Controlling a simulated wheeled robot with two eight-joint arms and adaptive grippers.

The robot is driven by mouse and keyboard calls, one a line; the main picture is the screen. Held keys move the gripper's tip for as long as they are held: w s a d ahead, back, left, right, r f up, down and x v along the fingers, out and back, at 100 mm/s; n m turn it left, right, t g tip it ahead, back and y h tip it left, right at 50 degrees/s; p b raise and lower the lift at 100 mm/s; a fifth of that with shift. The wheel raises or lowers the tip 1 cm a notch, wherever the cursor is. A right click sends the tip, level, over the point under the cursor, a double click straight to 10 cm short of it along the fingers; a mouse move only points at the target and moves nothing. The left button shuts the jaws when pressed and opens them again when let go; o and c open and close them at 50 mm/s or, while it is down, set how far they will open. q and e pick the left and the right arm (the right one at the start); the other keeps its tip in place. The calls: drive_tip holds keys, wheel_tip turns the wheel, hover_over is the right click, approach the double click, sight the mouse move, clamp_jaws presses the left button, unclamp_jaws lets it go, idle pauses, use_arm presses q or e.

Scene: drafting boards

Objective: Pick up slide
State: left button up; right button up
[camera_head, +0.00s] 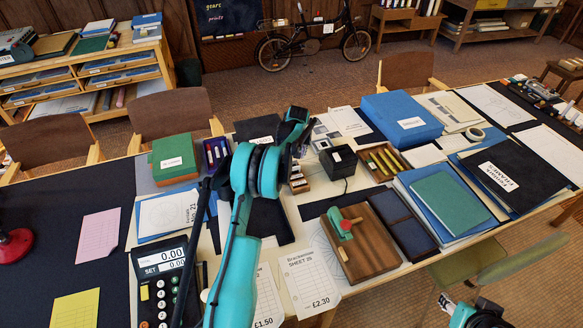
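No object is plainly recognisable as the slide. Small pale square pieces (322,131) lie near the middle of the table, just right of my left arm; they are too small to identify. My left arm, teal and black, rises from the bottom and reaches over the middle of the table.
A black box (338,161), a pencil tray (382,162), a wooden board with a green-and-red tool (345,228) and a blue box (402,117) crowd the table. A calculator (161,284) and price sheets (309,281) lie in front. A green box (174,158) stands left.

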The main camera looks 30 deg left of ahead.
use_arm(q)
drive_tip(key=b+x, duration=0.1)
drive_tip(key=x, duration=0.3)
drive_tip(key=shift+w+d+f, duration=0.1)
drive_tip(key=shift+w+f, duration=0.1)
drive_tip(key=shift+s+r, duration=0.1)
drive_tip(key=shift+r, duration=0.05)
drive_tip(key=shift+c, duration=0.3)
drive_tip(key=c, duration=0.8)
